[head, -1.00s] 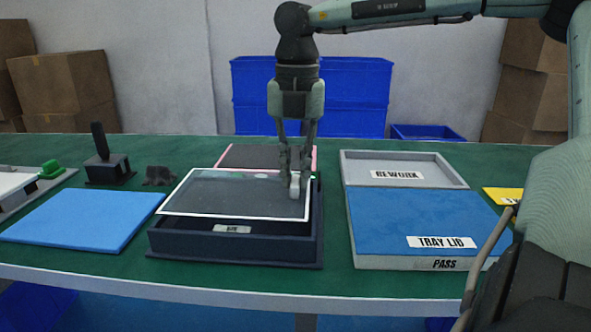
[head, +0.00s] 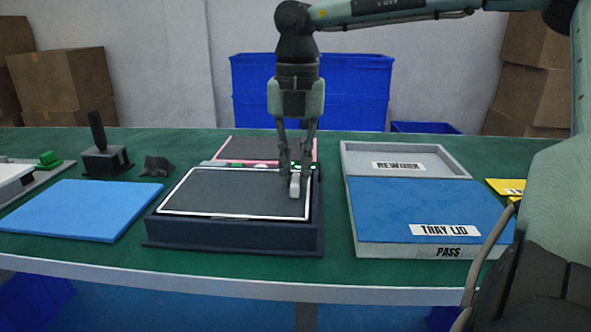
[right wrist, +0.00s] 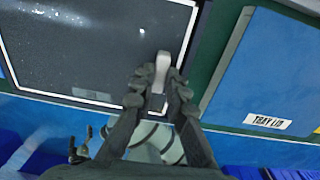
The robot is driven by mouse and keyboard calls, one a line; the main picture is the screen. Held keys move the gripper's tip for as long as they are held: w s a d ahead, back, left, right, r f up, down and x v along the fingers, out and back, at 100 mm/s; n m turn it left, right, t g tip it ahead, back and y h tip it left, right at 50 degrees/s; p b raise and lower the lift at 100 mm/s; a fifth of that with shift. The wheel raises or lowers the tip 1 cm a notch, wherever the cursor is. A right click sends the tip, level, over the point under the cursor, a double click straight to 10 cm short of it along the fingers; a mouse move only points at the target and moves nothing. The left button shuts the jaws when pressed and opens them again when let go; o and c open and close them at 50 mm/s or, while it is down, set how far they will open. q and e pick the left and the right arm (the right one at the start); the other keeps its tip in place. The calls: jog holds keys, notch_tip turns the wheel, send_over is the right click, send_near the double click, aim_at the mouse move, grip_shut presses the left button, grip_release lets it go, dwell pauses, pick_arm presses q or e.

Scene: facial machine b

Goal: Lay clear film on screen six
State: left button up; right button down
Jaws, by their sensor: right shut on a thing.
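A clear film sheet (head: 235,192) with a white border lies over the dark frame-like tray (head: 235,236), at its top opening. I cannot tell whether the film rests on what is inside. My right gripper (head: 295,172) is above the film's right side, shut on its pale grey tab (head: 294,187). In the right wrist view the fingers (right wrist: 160,88) pinch the tab (right wrist: 158,72) near the corner of the film (right wrist: 85,45). What lies under the film is mostly hidden. My left gripper is not in view.
A pink-edged dark panel (head: 265,149) lies behind the tray. A blue pad (head: 70,210) and black stand (head: 105,160) are to the left. The grey REWORK tray (head: 405,155) and blue TRAY LID (head: 420,205) on the PASS box are to the right. Green table (head: 335,230) shows between.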

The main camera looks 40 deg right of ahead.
jog(key=shift+f, duration=0.2)
dwell(0.5)
jog(key=c, duration=1.5)
grip_release()
jog(key=shift+o, duration=0.2)
jog(key=shift+r, duration=0.1)
notch_tip(320, 180, up, 12)
